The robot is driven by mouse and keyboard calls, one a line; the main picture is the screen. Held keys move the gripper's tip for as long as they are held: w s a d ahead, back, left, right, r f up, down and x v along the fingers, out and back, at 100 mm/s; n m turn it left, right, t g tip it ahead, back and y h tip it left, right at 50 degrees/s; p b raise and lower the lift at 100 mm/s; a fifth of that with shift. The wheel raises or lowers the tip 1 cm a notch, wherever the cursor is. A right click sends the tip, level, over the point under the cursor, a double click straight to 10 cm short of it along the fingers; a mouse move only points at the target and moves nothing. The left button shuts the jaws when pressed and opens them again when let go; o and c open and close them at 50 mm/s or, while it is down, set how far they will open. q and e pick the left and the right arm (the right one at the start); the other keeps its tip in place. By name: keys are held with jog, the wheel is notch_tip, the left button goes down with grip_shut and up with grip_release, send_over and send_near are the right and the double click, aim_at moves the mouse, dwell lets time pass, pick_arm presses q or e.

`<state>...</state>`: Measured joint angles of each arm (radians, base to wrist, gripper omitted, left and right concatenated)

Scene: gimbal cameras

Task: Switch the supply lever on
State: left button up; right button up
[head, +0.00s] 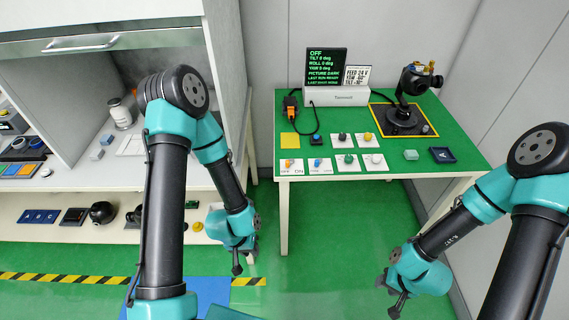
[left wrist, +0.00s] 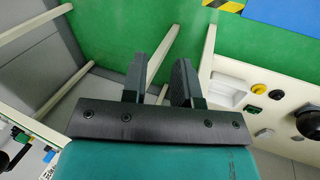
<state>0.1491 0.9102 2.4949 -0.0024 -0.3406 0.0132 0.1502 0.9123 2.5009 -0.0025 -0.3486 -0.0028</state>
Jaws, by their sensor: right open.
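The supply lever (head: 290,163) is a small orange-tipped lever on a white plate marked OFF and ON, at the front left of the green table. Its tip appears nearer the OFF side, but it is small. The dark display (head: 326,68) at the back of the table reads OFF in its top line. My left gripper (head: 238,268) hangs low, in front and to the left of the green table, away from the lever. The left wrist view shows its jaws (left wrist: 160,65) apart and empty. My right gripper (head: 389,297) is open and empty, low in front of the table's right part.
The green table (head: 435,125) also holds a gimbal camera (head: 408,100), several plates with coloured knobs, a white box (head: 337,96) and a blue tray (head: 443,155). A shelf bench (head: 60,190) stands at left. The floor before the table is clear.

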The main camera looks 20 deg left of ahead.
pick_arm(q)
jog(key=shift+w+r, duration=0.1)
jog(key=shift+w, duration=0.35)
jog(key=shift+c, duration=0.7)
jog(key=w+r+n, duration=0.1)
jog(key=w, duration=0.2)
jog(key=w+r+n, duration=0.1)
jog(key=w+n, duration=0.1)
jog(key=w+r+n, duration=0.1)
jog(key=w+n, duration=0.1)
jog(key=w, duration=0.1)
jog(key=shift+w+a, duration=0.15)
jog(key=shift+w, duration=0.15)
grip_shut()
jog(key=w+a+r+n, duration=0.1)
jog(key=w+r+n, duration=1.4)
jog(key=w+r, duration=0.4)
jog(key=shift+a+r+t, duration=0.15)
jog(key=shift+r+t, duration=0.25)
jog(key=shift+r, duration=0.55)
